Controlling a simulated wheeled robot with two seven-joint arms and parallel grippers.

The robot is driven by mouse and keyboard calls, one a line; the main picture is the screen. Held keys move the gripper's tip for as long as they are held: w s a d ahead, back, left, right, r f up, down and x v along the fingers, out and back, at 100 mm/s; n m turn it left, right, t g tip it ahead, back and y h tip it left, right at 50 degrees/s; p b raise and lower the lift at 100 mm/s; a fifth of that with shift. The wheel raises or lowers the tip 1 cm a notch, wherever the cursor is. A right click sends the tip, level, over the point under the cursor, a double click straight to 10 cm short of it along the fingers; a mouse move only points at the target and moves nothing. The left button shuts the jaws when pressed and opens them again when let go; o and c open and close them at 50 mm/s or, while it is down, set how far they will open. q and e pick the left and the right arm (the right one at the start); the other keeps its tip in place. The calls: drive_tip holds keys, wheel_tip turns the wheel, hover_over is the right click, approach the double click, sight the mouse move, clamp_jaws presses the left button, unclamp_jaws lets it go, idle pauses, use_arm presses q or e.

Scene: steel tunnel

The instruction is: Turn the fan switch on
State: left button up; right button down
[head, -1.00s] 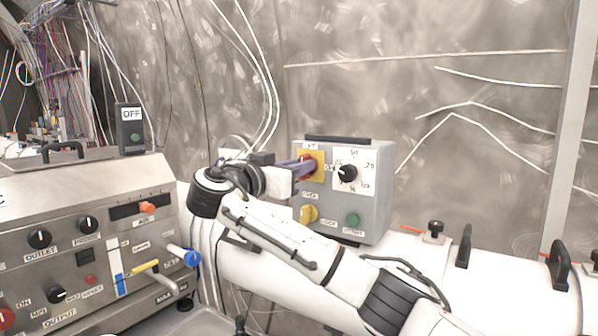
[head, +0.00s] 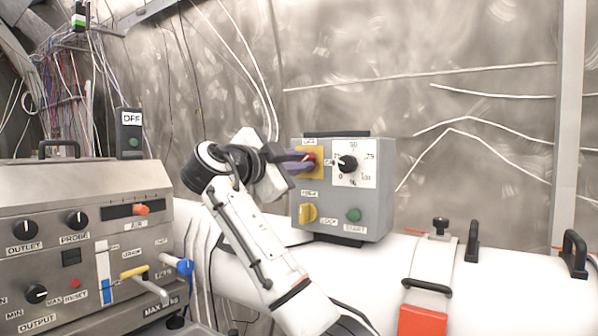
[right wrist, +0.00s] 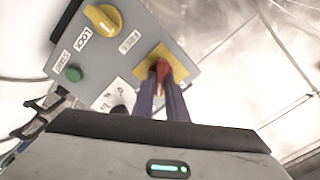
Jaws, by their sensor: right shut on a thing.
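A grey control box (head: 375,205) stands on a white pipe and carries a red switch handle (head: 312,158) on a yellow plate (head: 316,172). My right gripper (head: 304,163) reaches it from the left, its purple fingers at the handle. In the right wrist view the fingers (right wrist: 161,92) are closed around the red handle (right wrist: 159,75), in front of the yellow plate (right wrist: 178,66). The fingers hide part of the handle, and the label above the plate is too small to read surely. My left gripper is not in view.
The box also has a black dial (head: 347,163), a yellow knob (head: 307,213) and a green button (head: 353,214). A steel panel (head: 60,180) with knobs stands at left. A dark box labelled OFF (head: 130,132) stands behind it. The pipe (head: 480,285) carries black handles.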

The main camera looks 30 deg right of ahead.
drive_tip(key=shift+s+f+m+b, duration=0.1)
drive_tip(key=shift+f+m+b, duration=0.05)
drive_tip(key=shift+m, duration=1.7)
drive_tip(key=shift+f+m+b, duration=0.1)
drive_tip(key=shift+m+b, duration=0.05)
drive_tip(key=shift+m, duration=1.7)
drive_tip(key=c, duration=1.8)
unclamp_jaws()
drive_tip(key=shift+o, duration=0.2)
